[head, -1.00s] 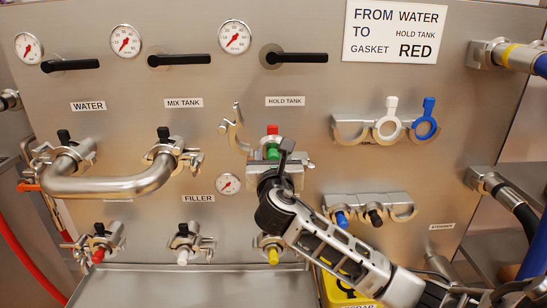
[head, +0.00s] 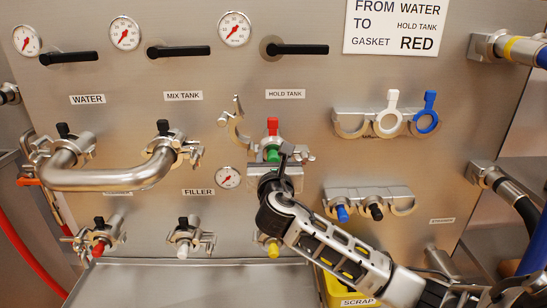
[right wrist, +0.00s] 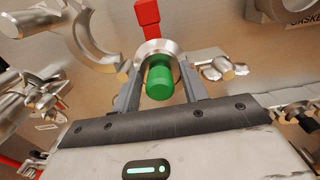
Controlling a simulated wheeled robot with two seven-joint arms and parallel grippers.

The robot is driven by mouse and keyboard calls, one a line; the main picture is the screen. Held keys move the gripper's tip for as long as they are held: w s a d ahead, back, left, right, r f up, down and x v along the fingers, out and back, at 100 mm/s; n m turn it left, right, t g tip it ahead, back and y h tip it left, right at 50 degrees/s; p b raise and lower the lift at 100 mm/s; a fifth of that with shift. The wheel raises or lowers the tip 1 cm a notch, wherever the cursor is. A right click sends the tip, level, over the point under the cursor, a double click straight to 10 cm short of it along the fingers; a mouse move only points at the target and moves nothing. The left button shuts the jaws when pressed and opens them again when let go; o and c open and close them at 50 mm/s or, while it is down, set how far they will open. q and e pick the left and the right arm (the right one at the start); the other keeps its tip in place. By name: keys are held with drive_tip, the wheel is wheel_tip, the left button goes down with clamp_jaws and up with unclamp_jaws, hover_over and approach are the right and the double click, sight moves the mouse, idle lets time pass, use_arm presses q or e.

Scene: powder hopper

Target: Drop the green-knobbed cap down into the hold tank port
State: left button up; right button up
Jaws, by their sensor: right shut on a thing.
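The green-knobbed cap, with its green knob (right wrist: 160,80) and metal disc (right wrist: 156,50), is between the fingers of my right gripper (right wrist: 158,85). In the head view the green knob (head: 272,155) shows just below the red gasket tab (head: 272,126) at the hold tank port, under the HOLD TANK label (head: 285,94). The right gripper also shows in the head view (head: 284,160), partly hiding the cap and port. I cannot tell whether the cap touches the port. An open clamp (head: 236,124) hangs at the port's left. My left gripper is out of view.
A bent metal pipe (head: 105,178) joins two ports at the left. Racks hold white and blue gaskets (head: 388,118) and blue- and black-knobbed caps (head: 368,198) at the right. A yellow bin (head: 333,288) stands below my arm. Hoses run along the right edge.

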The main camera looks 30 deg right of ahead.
drive_tip(key=shift+f, duration=0.35)
drive_tip(key=o, duration=1.2)
drive_tip(key=shift+c, duration=0.2)
drive_tip(key=v, duration=1.6)
drive_tip(key=shift+b, duration=0.45)
